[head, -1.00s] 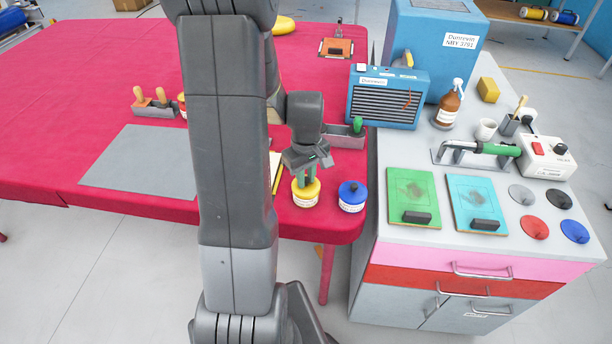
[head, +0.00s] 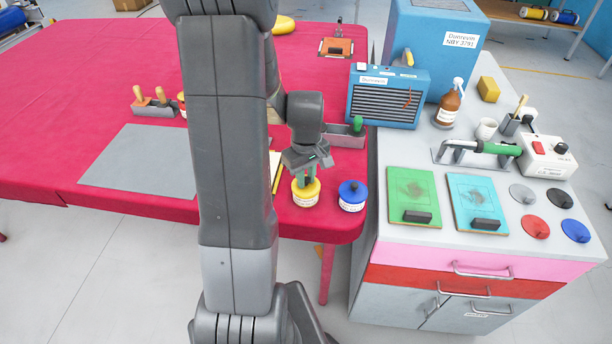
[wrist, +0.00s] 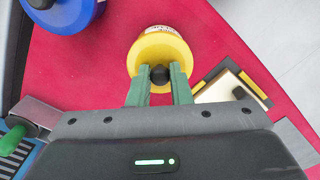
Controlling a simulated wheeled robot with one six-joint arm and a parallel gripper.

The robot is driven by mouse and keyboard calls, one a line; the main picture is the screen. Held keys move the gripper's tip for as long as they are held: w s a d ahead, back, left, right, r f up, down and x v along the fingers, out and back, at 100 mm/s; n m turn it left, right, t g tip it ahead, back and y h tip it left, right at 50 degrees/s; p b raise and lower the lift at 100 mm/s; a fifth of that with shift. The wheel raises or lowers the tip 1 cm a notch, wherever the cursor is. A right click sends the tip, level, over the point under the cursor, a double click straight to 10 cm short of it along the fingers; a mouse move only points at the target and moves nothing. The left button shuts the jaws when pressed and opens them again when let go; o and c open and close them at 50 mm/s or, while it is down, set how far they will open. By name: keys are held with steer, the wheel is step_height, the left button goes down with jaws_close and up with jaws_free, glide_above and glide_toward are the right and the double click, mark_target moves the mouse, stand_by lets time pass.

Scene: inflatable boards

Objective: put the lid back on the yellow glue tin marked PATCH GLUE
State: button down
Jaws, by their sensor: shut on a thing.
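The yellow tin (head: 305,199) stands upright near the front right corner of the red table, with a white label on its side. Its yellow lid (wrist: 160,52) has a dark round knob and sits on top of the tin. My gripper (head: 307,178) points down over it, and its green fingers (wrist: 157,82) are shut on the knob. In the wrist view the lid looks about centred on the tin; I cannot tell whether it is fully seated. The label's words are too small to read for certain.
A blue-lidded tin (head: 352,196) stands just right of the yellow one. A grey tray with a green-handled tool (head: 347,136) lies behind. A notepad (wrist: 228,88) lies beside the yellow tin. The grey cabinet (head: 450,243) stands to the right, with loose lids on top.

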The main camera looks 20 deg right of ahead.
stand_by(0.3)
steer(key=c, duration=0.8)
jaws_free()
steer(key=shift+o, duration=0.2)
steer(key=shift+r+p, duration=2.55)
steer(key=shift+r, duration=0.9)
jaws_close()
